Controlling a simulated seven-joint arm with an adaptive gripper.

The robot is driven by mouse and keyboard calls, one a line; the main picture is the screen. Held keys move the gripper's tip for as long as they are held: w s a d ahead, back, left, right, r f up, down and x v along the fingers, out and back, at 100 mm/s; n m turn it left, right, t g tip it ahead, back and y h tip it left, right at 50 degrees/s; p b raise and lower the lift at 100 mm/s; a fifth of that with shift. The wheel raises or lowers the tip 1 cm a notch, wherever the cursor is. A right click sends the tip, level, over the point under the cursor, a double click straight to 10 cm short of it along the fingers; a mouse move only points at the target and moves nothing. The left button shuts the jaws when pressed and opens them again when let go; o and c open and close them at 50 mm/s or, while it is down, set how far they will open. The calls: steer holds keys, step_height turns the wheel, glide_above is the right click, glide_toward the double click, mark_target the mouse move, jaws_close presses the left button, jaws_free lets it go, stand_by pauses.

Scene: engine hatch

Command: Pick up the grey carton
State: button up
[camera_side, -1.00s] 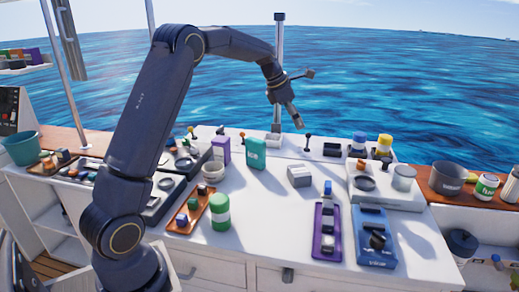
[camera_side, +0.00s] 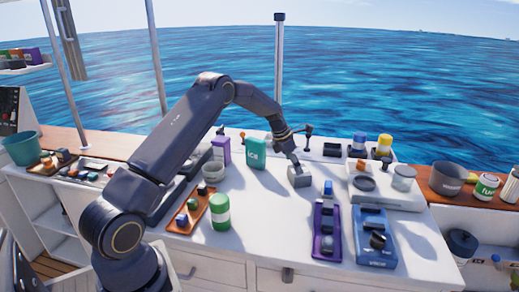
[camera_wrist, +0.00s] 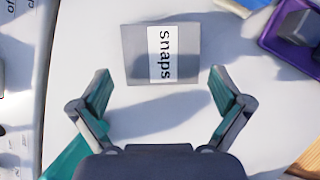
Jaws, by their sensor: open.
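The grey carton (camera_wrist: 137,55) lies on the white worktop and carries a white label reading "snaps" in the wrist view. In the side view the grey carton (camera_side: 299,179) is a small box near the middle of the worktop. My gripper (camera_wrist: 164,78) is open in the wrist view, with its two fingers spread wide on either side below the carton's near edge. In the side view my gripper (camera_side: 295,164) is just above the carton, at its upper edge.
A teal carton (camera_side: 256,153) and a purple carton (camera_side: 221,150) stand to the left. A green-and-white can (camera_side: 220,212) stands front left. Bare worktop surrounds the carton.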

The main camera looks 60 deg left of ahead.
steer(key=x, duration=0.4)
steer(key=shift+w+d+f, duration=0.25)
steer(key=shift+c, duration=0.2)
steer(key=c, duration=0.9)
steer(key=shift+c, duration=0.2)
steer(key=shift+r, duration=0.1)
